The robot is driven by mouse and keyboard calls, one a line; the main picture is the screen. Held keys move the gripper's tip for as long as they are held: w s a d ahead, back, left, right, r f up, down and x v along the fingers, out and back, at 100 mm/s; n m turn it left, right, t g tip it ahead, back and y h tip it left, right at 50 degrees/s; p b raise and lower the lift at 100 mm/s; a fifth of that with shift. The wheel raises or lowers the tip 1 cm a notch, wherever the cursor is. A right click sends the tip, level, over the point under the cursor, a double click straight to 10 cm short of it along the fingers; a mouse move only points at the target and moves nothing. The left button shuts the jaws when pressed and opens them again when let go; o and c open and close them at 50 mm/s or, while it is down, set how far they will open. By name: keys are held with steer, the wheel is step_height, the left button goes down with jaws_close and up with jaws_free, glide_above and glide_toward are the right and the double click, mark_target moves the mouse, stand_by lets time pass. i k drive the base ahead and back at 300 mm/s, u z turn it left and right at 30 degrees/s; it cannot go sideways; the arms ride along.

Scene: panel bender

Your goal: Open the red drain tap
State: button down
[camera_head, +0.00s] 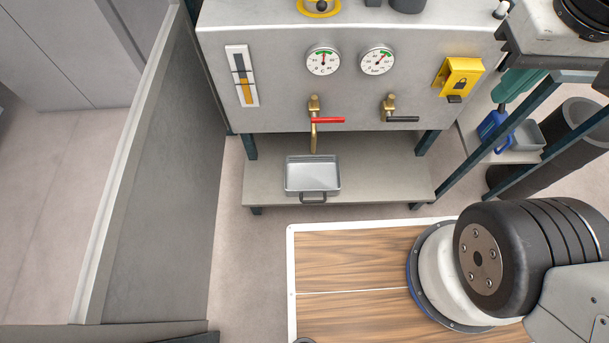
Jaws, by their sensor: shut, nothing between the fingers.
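The red drain tap (328,120) is on the front of the grey tank. Its red lever lies level and points right from a brass valve body (314,104). A brass spout (313,140) runs down from it. Below the spout, a grey metal drip tray (312,196) with a front handle sits on the lower shelf. My gripper is not in view. Parts of my arm show at the lower right, apart from the tap.
A similar tap with a black lever (403,119) is to the right. Above are two gauges (323,60) (377,60), a level glass (242,76) and a yellow lock box (458,78). A grey wall panel (165,180) stands left. Open floor (255,240) lies before the shelf (390,180).

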mark_target(314, 119)
steer(key=u, duration=0.55)
steer(key=k, duration=0.85)
steer(key=z, duration=0.6)
steer(key=k, duration=1.3)
steer(key=u, duration=0.75)
steer(key=i, duration=1.75)
steer(key=z, duration=0.75)
